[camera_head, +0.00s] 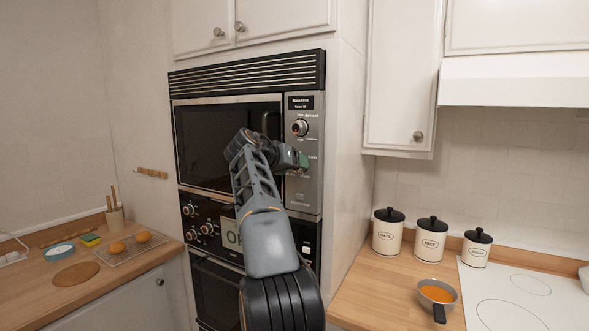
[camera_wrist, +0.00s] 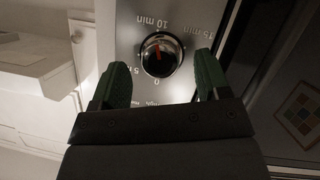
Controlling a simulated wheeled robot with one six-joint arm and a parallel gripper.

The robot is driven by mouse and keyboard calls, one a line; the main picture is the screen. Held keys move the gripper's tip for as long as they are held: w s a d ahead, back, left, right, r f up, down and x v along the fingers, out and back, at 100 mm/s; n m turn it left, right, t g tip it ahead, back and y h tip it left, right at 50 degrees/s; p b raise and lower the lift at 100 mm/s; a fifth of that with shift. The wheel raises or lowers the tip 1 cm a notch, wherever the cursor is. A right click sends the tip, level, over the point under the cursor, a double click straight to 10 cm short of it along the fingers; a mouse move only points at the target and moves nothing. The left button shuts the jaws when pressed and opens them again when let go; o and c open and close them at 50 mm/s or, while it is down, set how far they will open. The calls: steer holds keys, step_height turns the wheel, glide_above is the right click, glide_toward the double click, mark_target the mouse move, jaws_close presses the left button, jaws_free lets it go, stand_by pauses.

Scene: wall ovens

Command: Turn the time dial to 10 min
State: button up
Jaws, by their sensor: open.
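The time dial (camera_wrist: 160,55) shows in the wrist view as a round dark knob with a metal rim and a red mark. The red mark points up and slightly left in that picture, on the side of the inverted "10 min" label. My gripper (camera_wrist: 161,78) is open, with one green finger on each side of the dial. I see gaps between the fingers and the rim; the depth of the fingertips is hard to tell. In the head view my gripper (camera_head: 303,160) is at the microwave's control panel (camera_head: 299,205) and hides the time dial.
Another knob (camera_head: 300,128) sits higher on the panel. The microwave door (camera_head: 215,135) is left of the panel, with the lower oven (camera_head: 215,290) below. Canisters (camera_head: 432,240) and a pan (camera_head: 437,292) stand on the right counter. Cabinets (camera_head: 265,15) are above.

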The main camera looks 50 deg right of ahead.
steer(key=v, duration=1.2)
